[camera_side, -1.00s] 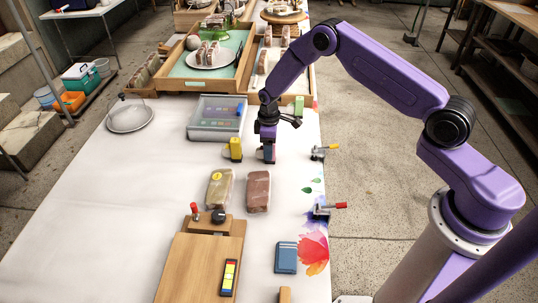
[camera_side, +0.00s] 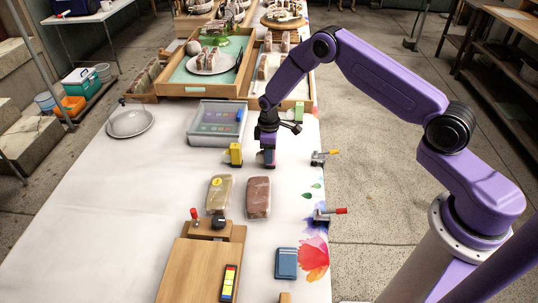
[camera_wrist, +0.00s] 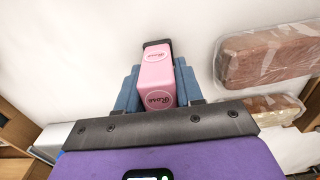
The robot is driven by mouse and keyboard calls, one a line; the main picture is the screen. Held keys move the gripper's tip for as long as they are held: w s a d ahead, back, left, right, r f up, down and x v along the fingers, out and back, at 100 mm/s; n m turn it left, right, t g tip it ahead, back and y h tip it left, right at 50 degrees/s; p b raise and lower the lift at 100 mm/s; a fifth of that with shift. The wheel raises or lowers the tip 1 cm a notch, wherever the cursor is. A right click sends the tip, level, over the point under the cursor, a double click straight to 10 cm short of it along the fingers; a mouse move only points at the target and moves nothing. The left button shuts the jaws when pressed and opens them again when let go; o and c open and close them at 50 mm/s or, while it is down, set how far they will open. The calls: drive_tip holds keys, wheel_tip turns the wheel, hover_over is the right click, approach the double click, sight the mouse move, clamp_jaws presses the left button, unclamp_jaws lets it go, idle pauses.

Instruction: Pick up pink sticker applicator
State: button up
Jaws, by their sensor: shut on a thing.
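The pink sticker applicator (camera_wrist: 157,75) sits between the blue fingers of my gripper (camera_wrist: 156,88) in the wrist view. It has a dark end and round labels reading "Rose". In the side view my gripper (camera_side: 268,158) points down over the white table, just right of a yellow applicator (camera_side: 235,154). My gripper is shut on the pink applicator, which is mostly hidden by the fingers in the side view. Whether it touches the table is hard to tell.
Two wrapped loaves (camera_side: 219,193) (camera_side: 258,197) lie in front of my gripper. A clear-lidded box (camera_side: 214,137) stands behind to the left. Toggle clamps (camera_side: 322,157) (camera_side: 326,213) line the right edge. A wooden board (camera_side: 196,270) and blue box (camera_side: 286,263) are nearer.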

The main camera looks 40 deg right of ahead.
drive_tip(key=shift+r, duration=0.5)
drive_tip(key=s+r, duration=1.1)
drive_tip(key=s, duration=0.3)
drive_tip(key=shift+d+r, duration=0.2)
drive_tip(key=shift+d, duration=0.2)
drive_tip(key=o, duration=0.4)
drive_tip(key=shift+c, duration=1.2)
